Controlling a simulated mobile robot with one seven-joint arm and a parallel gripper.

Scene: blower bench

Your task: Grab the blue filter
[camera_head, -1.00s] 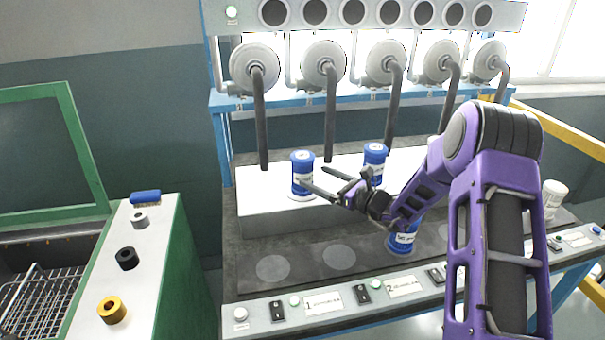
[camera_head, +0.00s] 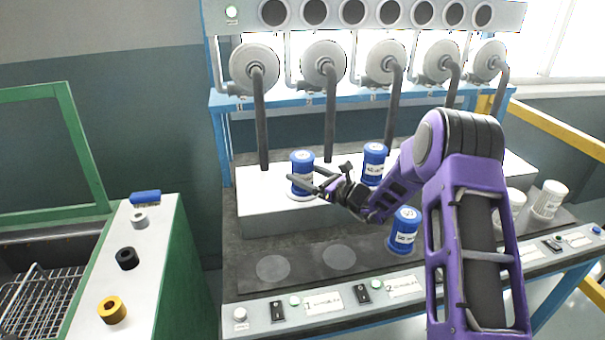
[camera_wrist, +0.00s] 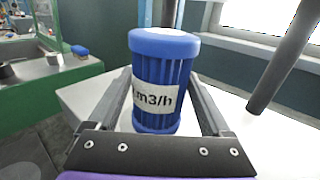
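Three blue filters with white labels are in the head view. The left blue filter (camera_head: 302,172) stands upright on the white raised block, a second blue filter (camera_head: 374,163) stands on the block to its right, and a third blue filter (camera_head: 404,231) stands lower, on the dark bench top. My gripper (camera_head: 306,184) is open at the left filter. In the wrist view this filter (camera_wrist: 156,82) stands upright between my two fingers, with gaps visible on both sides.
White filters (camera_head: 549,200) stand on the bench at the right. Dark hoses (camera_head: 262,125) hang from the blower heads above the white block (camera_head: 262,205). A control panel (camera_head: 322,302) runs along the front edge. A side cabinet (camera_head: 150,250) at the left holds coloured rings and a blue-handled item.

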